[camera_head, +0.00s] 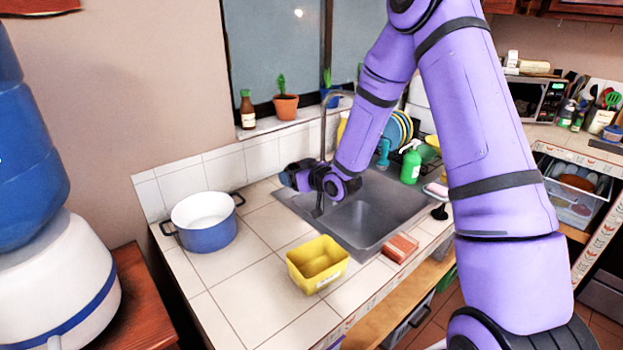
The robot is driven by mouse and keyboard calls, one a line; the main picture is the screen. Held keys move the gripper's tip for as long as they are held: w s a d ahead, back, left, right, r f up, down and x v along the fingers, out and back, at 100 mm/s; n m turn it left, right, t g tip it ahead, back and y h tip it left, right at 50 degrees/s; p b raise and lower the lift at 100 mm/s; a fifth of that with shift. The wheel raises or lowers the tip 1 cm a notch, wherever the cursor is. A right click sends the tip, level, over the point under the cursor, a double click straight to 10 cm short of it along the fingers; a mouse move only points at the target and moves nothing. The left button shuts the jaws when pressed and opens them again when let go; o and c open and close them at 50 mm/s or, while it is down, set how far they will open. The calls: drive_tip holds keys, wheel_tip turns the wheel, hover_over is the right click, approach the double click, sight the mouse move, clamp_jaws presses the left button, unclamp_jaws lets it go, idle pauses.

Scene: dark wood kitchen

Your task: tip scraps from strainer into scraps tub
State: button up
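A yellow open tub (300,274) with a small pale label stands on the tiled counter in front of the sink and looks empty; I take it for the scraps tub. My gripper (292,178) is over the back left edge of the steel sink (395,205), pointing left, behind the tub and apart from it. Its fingers are small and dark here, so I cannot tell whether they are open or hold anything. I cannot make out a strainer or any scraps; my arm covers part of the sink.
A blue pot (207,236) with a white inside stands on the left of the counter. A reddish sponge-like block (400,247) lies at the sink's front edge. A tall faucet (323,130) rises behind my gripper. Bare tiles (235,285) lie between pot and tub.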

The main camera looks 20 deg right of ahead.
drive_tip(key=s+r+g+h, duration=0.1)
drive_tip(key=s+r+g, duration=0.2)
drive_tip(key=s, duration=0.4)
drive_tip(key=s+a+r+g+h, duration=0.1)
drive_tip(key=s+r+g+h, duration=0.1)
drive_tip(key=s+r+g, duration=0.2)
drive_tip(key=s+a+r+g+h, duration=0.1)
drive_tip(key=s+r+g+h, duration=0.1)
drive_tip(key=s+g, duration=0.4)
drive_tip(key=s+r, duration=0.1)
drive_tip(key=s, duration=0.2)
drive_tip(key=shift+s+a+r+m+g, duration=0.2)
drive_tip(key=shift+s+r+m+g, duration=0.1)
drive_tip(key=shift+s+g, duration=0.1)
